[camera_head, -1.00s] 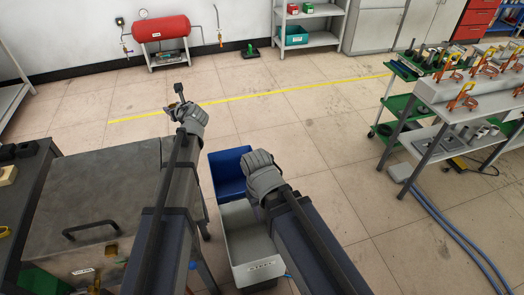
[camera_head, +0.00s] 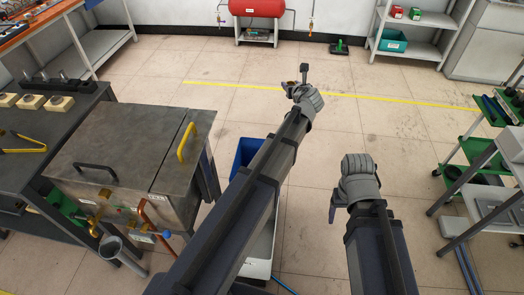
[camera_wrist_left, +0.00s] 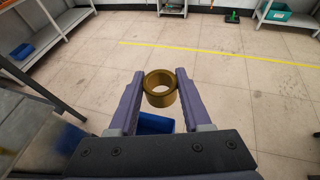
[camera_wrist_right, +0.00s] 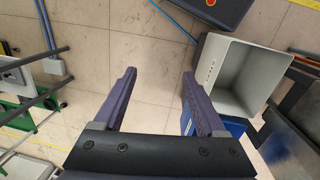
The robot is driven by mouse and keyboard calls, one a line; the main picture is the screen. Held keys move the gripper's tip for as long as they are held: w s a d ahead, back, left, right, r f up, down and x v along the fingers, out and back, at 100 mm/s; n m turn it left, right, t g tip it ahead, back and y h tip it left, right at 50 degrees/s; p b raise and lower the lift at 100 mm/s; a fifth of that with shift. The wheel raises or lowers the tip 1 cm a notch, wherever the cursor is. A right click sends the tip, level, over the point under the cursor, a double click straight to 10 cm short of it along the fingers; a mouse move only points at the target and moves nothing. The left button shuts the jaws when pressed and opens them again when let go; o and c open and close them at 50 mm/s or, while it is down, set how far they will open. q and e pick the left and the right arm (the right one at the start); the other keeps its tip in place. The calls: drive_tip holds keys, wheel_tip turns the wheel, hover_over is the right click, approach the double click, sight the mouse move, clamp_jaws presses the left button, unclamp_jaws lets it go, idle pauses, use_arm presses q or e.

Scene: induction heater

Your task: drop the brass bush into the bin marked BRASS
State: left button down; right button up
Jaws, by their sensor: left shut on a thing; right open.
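The brass bush (camera_wrist_left: 162,100), a short thick ring, is gripped between the fingertips of my left gripper (camera_wrist_left: 159,88) in the left wrist view. In the head view my left gripper (camera_head: 296,82) is up ahead, beyond the bins as seen there. A blue bin (camera_head: 245,151) and a grey bin (camera_head: 262,247) stand on the floor, partly hidden by my left arm. The grey bin (camera_wrist_right: 262,68) and blue bin (camera_wrist_right: 235,125) also show in the right wrist view. My right gripper (camera_wrist_right: 158,98) is open and empty, left of the bins in that view.
A green-shelved trolley (camera_head: 462,172) is at right.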

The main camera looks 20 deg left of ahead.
drive_tip(key=shift+o, duration=1.2)
wheel_tip(320, 180, down, 35)
drive_tip(key=b, duration=3.4)
use_arm(q)
drive_tip(key=s+a+f+n+y, duration=0.1)
drive_tip(key=a+f, duration=0.3)
drive_tip(key=f, duration=0.8)
drive_tip(key=s+a+f+n+g+y+b, duration=0.1)
drive_tip(key=a+f, duration=0.4)
drive_tip(key=f, duration=0.7)
drive_tip(key=s+a+f+n+g+y, duration=0.1)
drive_tip(key=a+f, duration=0.3)
drive_tip(key=f, duration=0.8)
drive_tip(key=shift+s+a+f, duration=0.15)
drive_tip(key=shift+s+f, duration=0.15)
drive_tip(key=shift+s, duration=0.35)
use_arm(e)
drive_tip(key=shift+f, duration=0.75)
use_arm(q)
drive_tip(key=shift+g, duration=0.3)
wheel_tip(320, 180, down, 6)
drive_tip(key=b, duration=0.6)
use_arm(e)
wheel_tip(320, 180, down, 6)
use_arm(q)
drive_tip(key=shift+c, duration=1.4)
unclamp_jaws()
